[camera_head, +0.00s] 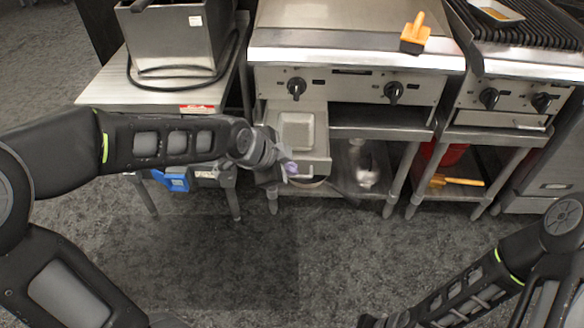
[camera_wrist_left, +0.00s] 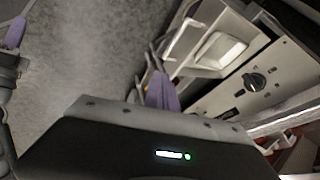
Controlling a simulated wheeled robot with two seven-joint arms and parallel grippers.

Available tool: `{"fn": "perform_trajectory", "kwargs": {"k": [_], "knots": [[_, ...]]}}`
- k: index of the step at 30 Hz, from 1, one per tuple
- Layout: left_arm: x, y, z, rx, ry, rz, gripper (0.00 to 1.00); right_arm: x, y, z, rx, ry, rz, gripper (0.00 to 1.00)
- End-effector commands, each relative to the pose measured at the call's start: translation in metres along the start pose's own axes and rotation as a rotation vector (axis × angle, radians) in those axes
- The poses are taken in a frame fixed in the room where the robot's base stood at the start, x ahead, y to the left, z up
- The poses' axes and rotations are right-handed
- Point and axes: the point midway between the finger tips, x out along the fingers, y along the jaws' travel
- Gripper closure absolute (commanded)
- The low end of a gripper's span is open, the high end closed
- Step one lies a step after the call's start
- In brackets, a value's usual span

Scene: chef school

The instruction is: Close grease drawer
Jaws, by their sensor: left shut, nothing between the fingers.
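The grease drawer (camera_head: 320,167) is a grey metal tray pulled out from under the griddle's left knob. A pale rectangular pan shows inside it. In the left wrist view the drawer (camera_wrist_left: 181,43) stands open near the top centre. My left gripper (camera_head: 289,168) is shut and empty at the drawer's front left. Its purple fingertips also show in the left wrist view (camera_wrist_left: 160,92); whether they touch the drawer front is unclear. My right arm enters at lower right in the head view; its gripper is at the bottom edge, fingers not clear.
The griddle (camera_head: 340,38) has two black knobs and a scraper with an orange handle (camera_head: 415,35) on top. A fryer on a side table (camera_head: 150,92) stands left, a grill (camera_head: 520,60) right. A blue box (camera_head: 172,180) hangs under the side table. The floor in front is clear.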

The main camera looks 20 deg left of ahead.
Motion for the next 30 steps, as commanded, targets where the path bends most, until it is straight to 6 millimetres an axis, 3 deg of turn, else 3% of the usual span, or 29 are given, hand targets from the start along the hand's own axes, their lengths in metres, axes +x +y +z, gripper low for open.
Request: {"fn": "perform_trajectory", "kwargs": {"k": [11,17,23,30], "knots": [[0.001,-0.003,-0.001,0.027,0.003,-0.008,1.00,0.000,0.000,0.000,0.000,0.000,0.000,0.76],[0.011,-0.002,-0.001,0.027,0.003,-0.007,1.00,0.002,0.001,0.000,0.000,0.000,0.000,0.76],[0.040,-0.001,0.000,0.027,0.001,-0.004,1.00,0.008,0.003,0.000,0.000,0.000,0.000,0.76],[0.089,-0.001,0.001,0.028,0.001,-0.005,1.00,0.018,0.007,0.000,0.001,0.000,0.000,0.76]]}}
